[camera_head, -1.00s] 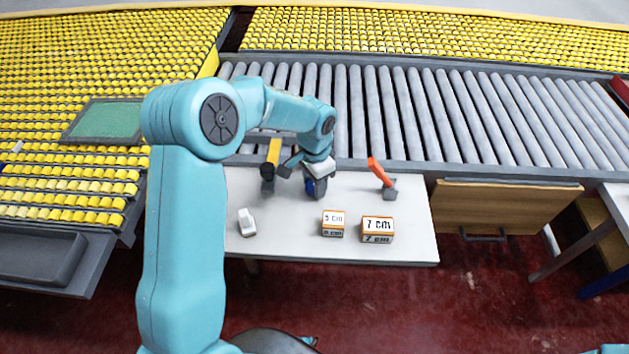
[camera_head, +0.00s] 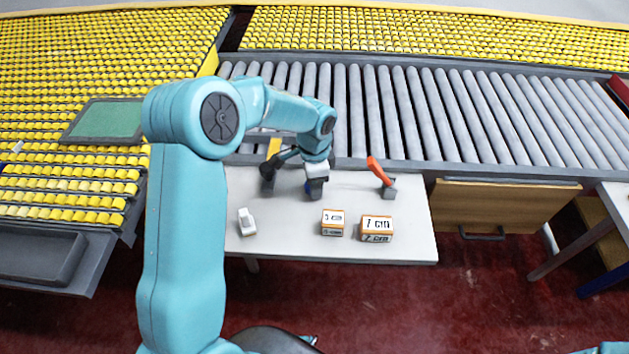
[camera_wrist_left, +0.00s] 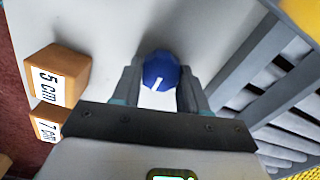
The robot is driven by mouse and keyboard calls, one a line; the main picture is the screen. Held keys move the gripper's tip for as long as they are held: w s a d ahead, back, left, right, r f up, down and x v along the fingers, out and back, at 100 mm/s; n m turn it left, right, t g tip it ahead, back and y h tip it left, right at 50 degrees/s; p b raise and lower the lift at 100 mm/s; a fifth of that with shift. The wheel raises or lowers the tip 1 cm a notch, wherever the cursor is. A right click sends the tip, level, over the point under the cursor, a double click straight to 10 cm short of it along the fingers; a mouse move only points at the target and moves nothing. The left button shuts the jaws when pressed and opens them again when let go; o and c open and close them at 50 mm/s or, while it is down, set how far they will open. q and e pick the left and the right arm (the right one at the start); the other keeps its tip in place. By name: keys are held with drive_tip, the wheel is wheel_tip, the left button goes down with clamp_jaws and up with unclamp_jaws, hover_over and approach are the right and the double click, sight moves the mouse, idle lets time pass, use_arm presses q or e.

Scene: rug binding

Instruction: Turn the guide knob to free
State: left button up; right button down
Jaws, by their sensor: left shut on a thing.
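The guide knob (camera_head: 312,189) is blue and stands at the back middle of the white table, mostly hidden under my left gripper in the head view. In the left wrist view the knob (camera_wrist_left: 160,68) has a faceted rim and a short white pointer line, tilted slightly. My left gripper (camera_head: 315,185) points down over it. In the left wrist view the fingers of the left gripper (camera_wrist_left: 160,78) stand on either side of the knob, shut on it. Any marks around the knob are not readable. My right gripper is not in view.
An orange-handled lever (camera_head: 378,171) stands right of the knob, and a dark part with a yellow piece (camera_head: 274,147) stands left. Blocks marked 5 cm (camera_head: 333,223) and 7 cm (camera_head: 376,228) and a small white object (camera_head: 246,221) lie nearer. Grey rollers (camera_head: 440,110) run behind.

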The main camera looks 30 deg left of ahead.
use_arm(q)
drive_tip(key=shift+w+a+r, duration=0.1)
drive_tip(key=shift+w+r, duration=0.05)
drive_tip(key=shift+r, duration=0.05)
drive_tip(key=o, duration=1)
drive_tip(key=shift+o, duration=0.3)
drive_tip(key=shift+f, duration=0.1)
wheel_tip(320, 180, up, 16)
drive_tip(key=shift+r, duration=0.2)
